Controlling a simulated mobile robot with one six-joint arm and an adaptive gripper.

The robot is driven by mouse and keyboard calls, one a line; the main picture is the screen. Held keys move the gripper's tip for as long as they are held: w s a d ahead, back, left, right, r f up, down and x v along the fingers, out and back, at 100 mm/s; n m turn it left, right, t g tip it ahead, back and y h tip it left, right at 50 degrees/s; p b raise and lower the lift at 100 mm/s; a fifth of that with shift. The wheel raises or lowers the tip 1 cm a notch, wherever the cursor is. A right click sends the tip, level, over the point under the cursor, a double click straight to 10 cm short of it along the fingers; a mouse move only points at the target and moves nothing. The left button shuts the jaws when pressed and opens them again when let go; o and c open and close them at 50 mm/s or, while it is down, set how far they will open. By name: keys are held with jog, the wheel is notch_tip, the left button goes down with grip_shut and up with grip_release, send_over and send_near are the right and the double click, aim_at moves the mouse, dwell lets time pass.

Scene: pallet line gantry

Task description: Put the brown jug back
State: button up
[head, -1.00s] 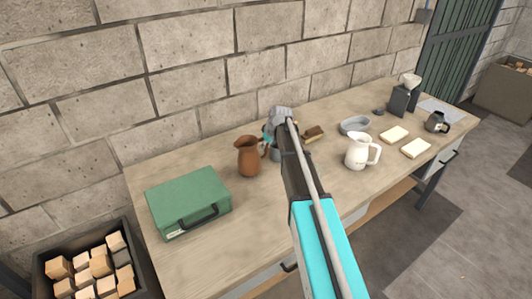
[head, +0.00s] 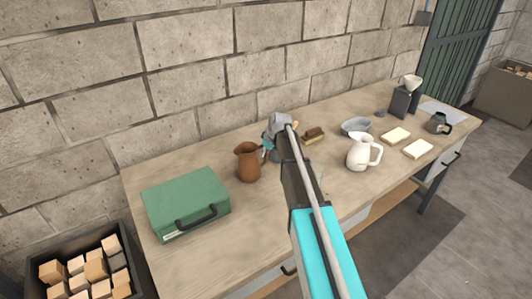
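The brown jug (head: 248,163) is upright on or just above the workbench, right of the green case and near the wall. I cannot tell whether its base touches the top. My gripper (head: 267,149) is at the jug's right side, where its handle is, and appears shut on it. The fingers are small and partly hidden by my arm, which reaches in from the front.
The green case (head: 187,201) lies left of the jug. A brush (head: 314,134), grey bowl (head: 356,126), white pitcher (head: 363,154), pale blocks (head: 396,136) and a dark pot (head: 438,123) stand to the right. Bare bench lies in front of the jug.

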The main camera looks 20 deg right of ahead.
jog(key=o, duration=0.4)
jog(key=shift+r, duration=0.1)
jog(key=p+v, duration=1.1)
jog(key=v, duration=0.1)
jog(key=shift+d, duration=0.15)
dwell(0.6)
jog(key=shift+s, duration=0.1)
dwell(0.4)
jog(key=s+a+m+g, duration=0.1)
jog(key=s+a+m, duration=0.1)
jog(key=s, duration=0.7)
jog(key=s+a+f+m+g+h, duration=0.1)
jog(key=s+a, duration=0.3)
jog(key=s, duration=0.5)
jog(key=s+a+m+g+h, duration=0.1)
jog(key=s+a, duration=0.3)
jog(key=s, duration=0.5)
jog(key=shift+s+f+m+g, duration=0.35)
jog(key=shift+m+g, duration=0.15)
jog(key=shift+m, duration=0.4)
